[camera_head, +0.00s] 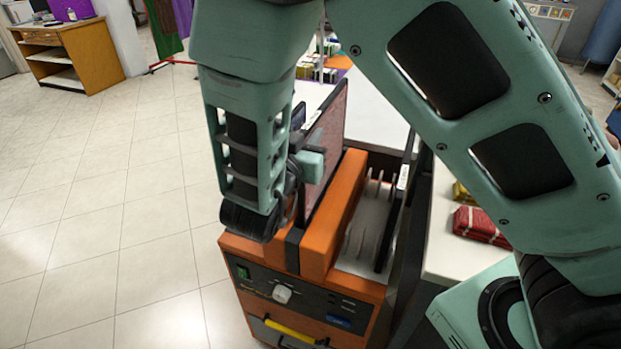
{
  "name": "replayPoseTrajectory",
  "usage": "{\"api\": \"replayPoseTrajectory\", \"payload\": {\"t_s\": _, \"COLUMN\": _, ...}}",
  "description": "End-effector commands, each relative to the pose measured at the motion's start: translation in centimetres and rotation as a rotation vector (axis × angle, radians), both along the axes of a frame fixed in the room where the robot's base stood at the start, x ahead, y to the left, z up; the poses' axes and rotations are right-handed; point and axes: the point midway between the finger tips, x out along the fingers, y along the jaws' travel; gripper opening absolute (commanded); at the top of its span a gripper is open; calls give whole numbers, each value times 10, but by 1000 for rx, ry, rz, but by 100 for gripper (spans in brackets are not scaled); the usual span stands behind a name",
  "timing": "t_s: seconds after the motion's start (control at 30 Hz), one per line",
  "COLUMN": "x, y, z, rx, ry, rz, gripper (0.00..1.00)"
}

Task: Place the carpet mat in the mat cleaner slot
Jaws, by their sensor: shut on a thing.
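The carpet mat (331,143) is a thin reddish-pink panel with a dark edge. It stands upright at the left part of the orange mat cleaner (330,235). My gripper (311,164) is at the mat's left side and shut on it, though my arm partly hides the fingers. The mat's lower edge is at the dark narrow slot (293,250) between the cleaner's orange blocks. I cannot tell how deep it sits in the slot.
An open bay with pale ribs (367,225) and an upright dark panel (398,205) are on the cleaner's right. Tiled floor (110,200) at left is clear. A wooden desk (75,57) is far back.

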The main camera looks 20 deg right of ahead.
Motion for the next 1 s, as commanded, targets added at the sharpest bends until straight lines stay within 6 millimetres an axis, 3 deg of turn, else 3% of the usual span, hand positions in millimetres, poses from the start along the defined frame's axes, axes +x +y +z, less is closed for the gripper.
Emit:
{"api": "replayPoseTrajectory", "payload": {"t_s": 0.13, "x": 0, "y": 0, "z": -33, "rx": -4, "ry": 1, "rz": 0, "gripper": 0}}
{"api": "replayPoseTrajectory", "payload": {"t_s": 0.6, "x": 0, "y": 0, "z": -85, "rx": -3, "ry": -1, "rz": 0, "gripper": 0}}
{"api": "replayPoseTrajectory", "payload": {"t_s": 1.0, "x": 0, "y": 0, "z": -92, "rx": 0, "ry": -3, "rz": 0, "gripper": 0}}
